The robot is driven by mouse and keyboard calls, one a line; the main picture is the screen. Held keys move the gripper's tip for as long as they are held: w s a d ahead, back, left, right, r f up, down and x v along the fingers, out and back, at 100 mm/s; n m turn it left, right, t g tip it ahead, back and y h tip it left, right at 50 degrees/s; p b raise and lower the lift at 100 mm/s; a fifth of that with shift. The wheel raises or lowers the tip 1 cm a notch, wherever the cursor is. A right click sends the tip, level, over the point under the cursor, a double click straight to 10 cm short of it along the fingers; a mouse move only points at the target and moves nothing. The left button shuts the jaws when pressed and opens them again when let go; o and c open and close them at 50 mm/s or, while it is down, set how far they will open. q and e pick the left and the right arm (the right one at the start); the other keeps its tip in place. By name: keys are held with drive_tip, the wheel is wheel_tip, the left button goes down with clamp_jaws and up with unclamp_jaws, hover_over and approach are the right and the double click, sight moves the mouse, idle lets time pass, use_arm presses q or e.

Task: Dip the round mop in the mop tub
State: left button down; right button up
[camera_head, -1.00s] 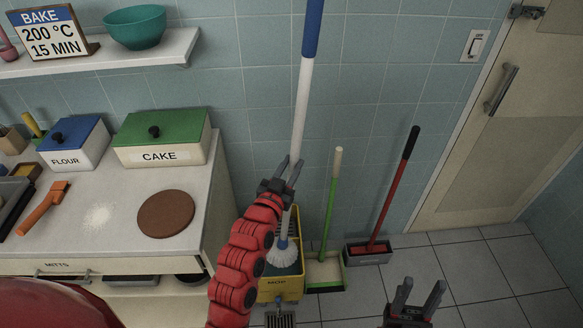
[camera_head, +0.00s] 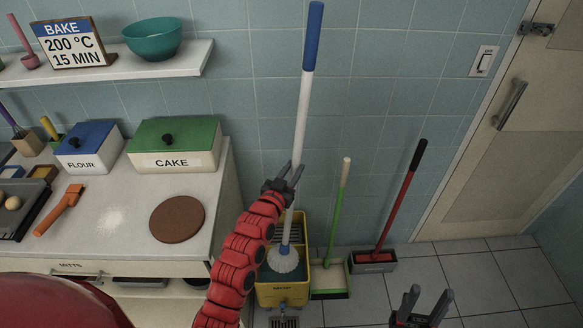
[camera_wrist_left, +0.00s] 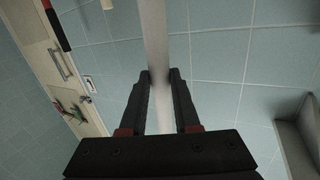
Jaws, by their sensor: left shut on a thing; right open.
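The round mop (camera_head: 301,118) has a white pole, a blue top grip and a round white head (camera_head: 284,259). My left gripper (camera_head: 291,178) is shut on the pole, below its middle; the left wrist view shows the white pole (camera_wrist_left: 154,40) between its fingers (camera_wrist_left: 160,95). The mop stands nearly upright, leaning a little right at the top. Its head is within the outline of the yellow mop tub (camera_head: 283,295), over the dark water; I cannot tell how deep it sits. My right gripper (camera_head: 428,303) is open and empty at the bottom right.
A green broom with its dustpan (camera_head: 330,279) and a red-handled brush with a grey pan (camera_head: 372,262) stand right of the tub. The counter (camera_head: 135,225) with a cake box (camera_head: 172,161) is on the left. Tiled floor (camera_head: 480,275) is free at right.

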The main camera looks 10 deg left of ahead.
use_arm(q)
drive_tip(key=f, duration=0.1)
drive_tip(key=f+b, duration=0.1)
drive_tip(key=f, duration=0.1)
drive_tip(key=shift+w+d+f+b, duration=0.2)
drive_tip(key=shift+w+d+b, duration=0.15)
drive_tip(key=b, duration=0.9)
hover_over(290, 221)
drive_tip(key=w, duration=0.1)
drive_tip(key=f, duration=1)
drive_tip(key=shift+d, duration=0.35)
drive_tip(key=f+b, duration=0.2)
drive_tip(key=f, duration=0.1)
drive_tip(key=f+b, duration=0.3)
drive_tip(key=f, duration=0.1)
drive_tip(key=f+b, duration=0.3)
drive_tip(key=shift+s+a+f, duration=0.3)
drive_tip(key=shift+s+a, duration=0.05)
drive_tip(key=shift+r, duration=0.15)
